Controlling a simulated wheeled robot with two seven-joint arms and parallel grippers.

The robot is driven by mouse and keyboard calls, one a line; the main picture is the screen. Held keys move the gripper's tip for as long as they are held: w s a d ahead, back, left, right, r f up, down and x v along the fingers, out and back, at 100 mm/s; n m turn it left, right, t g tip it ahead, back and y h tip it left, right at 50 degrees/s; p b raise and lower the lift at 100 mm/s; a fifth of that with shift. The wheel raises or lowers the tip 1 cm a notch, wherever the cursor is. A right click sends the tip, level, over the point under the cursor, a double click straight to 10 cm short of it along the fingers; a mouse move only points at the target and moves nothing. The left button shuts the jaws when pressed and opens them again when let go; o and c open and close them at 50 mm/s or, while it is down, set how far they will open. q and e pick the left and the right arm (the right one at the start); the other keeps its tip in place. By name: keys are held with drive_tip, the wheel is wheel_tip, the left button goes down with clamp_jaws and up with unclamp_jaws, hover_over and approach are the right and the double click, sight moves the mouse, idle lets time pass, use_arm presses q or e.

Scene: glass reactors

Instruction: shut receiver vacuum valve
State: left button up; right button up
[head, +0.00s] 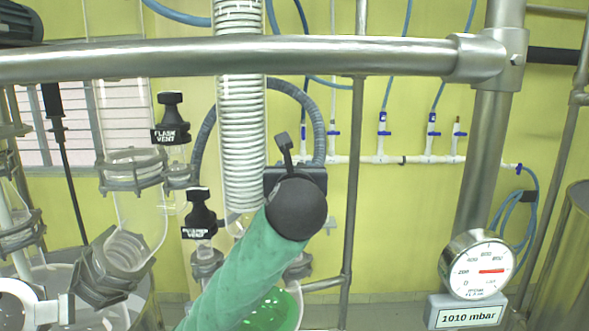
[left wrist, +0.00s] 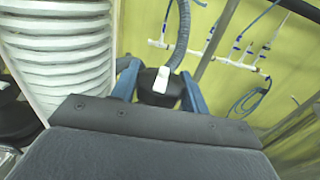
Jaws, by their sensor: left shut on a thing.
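My left gripper (head: 296,180) is at the end of the green-sleeved arm, in front of the coiled glass column. In the left wrist view its two blue fingers (left wrist: 158,80) are closed on either side of a black valve knob with a white mark (left wrist: 160,86), which I take to be the receiver vacuum valve. In the head view a black lever (head: 284,145) sticks up just behind the gripper, tilted slightly left. The wrist hides most of the valve body, and no label on it can be read. My right gripper is not in view.
Two black valves labelled "FLASK VENT" (head: 171,122) and "RECEIVER VENT" or similar (head: 198,215) stand left of the column. A steel rail (head: 350,57) crosses above. A steel post (head: 354,200) stands right of the gripper. A gauge (head: 478,266) sits above a display reading 1010 mbar (head: 466,316).

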use_arm(q)
drive_tip(key=shift+m+h, duration=0.3)
drive_tip(key=shift+h, duration=0.2)
drive_tip(key=shift+m+g+h, duration=0.3)
drive_tip(key=shift+m+h, duration=1)
drive_tip(key=shift+h, duration=0.7)
drive_tip(key=shift+m+g+h, duration=0.5)
drive_tip(key=shift+m+h, duration=0.5)
drive_tip(key=shift+h, duration=0.5)
drive_tip(key=shift+m+g+h, duration=0.3)
drive_tip(key=shift+h, duration=0.1)
drive_tip(key=o, duration=1)
drive_tip(key=shift+r, duration=0.1)
